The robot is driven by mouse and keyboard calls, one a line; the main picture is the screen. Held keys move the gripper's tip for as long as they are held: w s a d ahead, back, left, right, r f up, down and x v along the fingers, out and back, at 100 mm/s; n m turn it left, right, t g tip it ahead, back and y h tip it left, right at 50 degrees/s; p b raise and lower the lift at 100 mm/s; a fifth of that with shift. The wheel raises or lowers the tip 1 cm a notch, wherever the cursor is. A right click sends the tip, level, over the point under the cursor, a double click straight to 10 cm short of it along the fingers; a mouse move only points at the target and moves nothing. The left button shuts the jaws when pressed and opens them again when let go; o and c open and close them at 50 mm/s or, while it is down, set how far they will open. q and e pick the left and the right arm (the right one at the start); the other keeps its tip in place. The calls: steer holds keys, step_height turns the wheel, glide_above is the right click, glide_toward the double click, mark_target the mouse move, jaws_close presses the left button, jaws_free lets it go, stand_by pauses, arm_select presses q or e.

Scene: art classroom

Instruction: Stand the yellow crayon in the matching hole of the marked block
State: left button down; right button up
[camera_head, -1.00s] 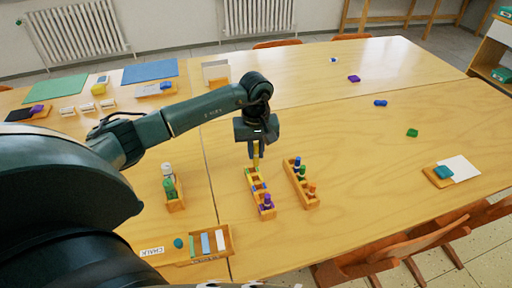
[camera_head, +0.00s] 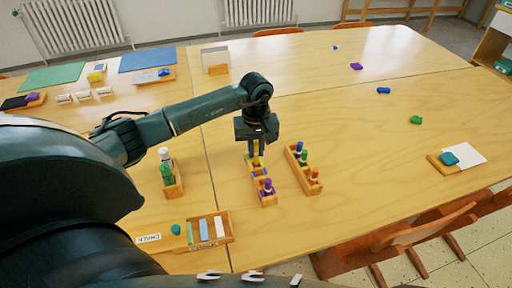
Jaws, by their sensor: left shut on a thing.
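My left gripper (camera_head: 257,151) is above the far end of the middle wooden block and is shut on the yellow crayon (camera_head: 256,161). The crayon is upright, and only a short part shows below the fingers. Its lower end is at the far end of the block (camera_head: 266,202), but I cannot tell how deep it is in a hole. The block has coloured marks along it, and a purple crayon (camera_head: 268,187) stands at its near end.
Close on the right, another block (camera_head: 304,181) holds blue, green and orange crayons. On the left, a block (camera_head: 173,186) holds a green and a white-topped piece. A chalk tray (camera_head: 232,237) lies in front. The table to the right is mostly clear.

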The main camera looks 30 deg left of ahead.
arm_select(q)
steer(key=shift+b, duration=0.4)
stand_by(1.0)
steer(key=shift+f+b, duration=1.1)
steer(key=shift+b, duration=0.3)
stand_by(1.7)
stand_by(0.3)
steer(key=shift+f, duration=0.15)
steer(key=shift+f+b, duration=0.15)
steer(key=shift+b, duration=0.25)
stand_by(0.4)
steer(key=c, duration=1.3)
jaws_free()
steer(key=shift+o, duration=1.1)
